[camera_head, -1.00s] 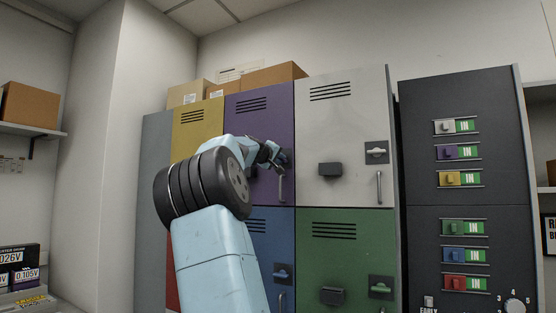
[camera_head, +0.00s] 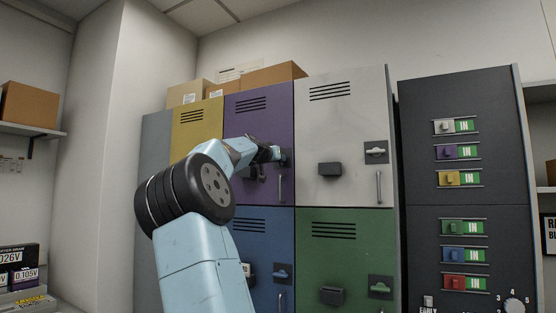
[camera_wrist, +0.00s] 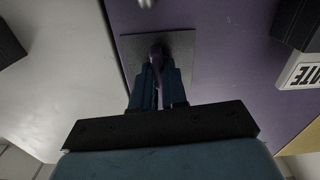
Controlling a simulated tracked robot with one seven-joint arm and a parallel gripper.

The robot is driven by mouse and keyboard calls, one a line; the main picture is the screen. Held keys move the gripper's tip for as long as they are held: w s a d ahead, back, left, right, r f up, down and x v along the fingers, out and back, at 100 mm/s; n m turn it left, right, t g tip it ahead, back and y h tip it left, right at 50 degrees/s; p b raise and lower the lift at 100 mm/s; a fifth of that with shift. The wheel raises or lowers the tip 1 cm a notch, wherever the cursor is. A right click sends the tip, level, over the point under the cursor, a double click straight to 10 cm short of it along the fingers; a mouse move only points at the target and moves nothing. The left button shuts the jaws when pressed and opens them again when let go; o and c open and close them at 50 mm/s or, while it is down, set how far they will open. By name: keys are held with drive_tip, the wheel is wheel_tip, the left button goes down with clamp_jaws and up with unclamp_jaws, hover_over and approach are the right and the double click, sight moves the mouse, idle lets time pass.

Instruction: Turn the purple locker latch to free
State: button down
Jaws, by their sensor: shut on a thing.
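The purple locker (camera_head: 270,115) is in the top row, between the yellow and white lockers. Its latch sits on a dark square plate at the door's right edge, mostly hidden behind my gripper (camera_head: 276,153) in the head view. In the wrist view, the grey plate (camera_wrist: 183,43) lies on the purple door, and the purple latch knob (camera_wrist: 156,53) stands between my fingertips (camera_wrist: 158,75). My gripper is shut on this knob. The fingers cover part of it, so I cannot tell its exact angle.
The white locker (camera_head: 325,120), with its own latch (camera_head: 376,151), adjoins on the right. A dark box on the purple door and a vertical handle (camera_head: 281,188) lie close to my gripper. A dark panel (camera_head: 460,100) with coloured sliders reading IN stands at right.

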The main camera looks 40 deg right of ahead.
drive_tip(key=shift+f+m, duration=0.2)
drive_tip(key=shift+m, duration=0.4)
drive_tip(key=c, duration=1.2)
unclamp_jaws()
drive_tip(key=shift+r, duration=0.1)
drive_tip(key=shift+o, duration=0.2)
drive_tip(key=v, duration=1.3)
drive_tip(key=shift+a, duration=0.35)
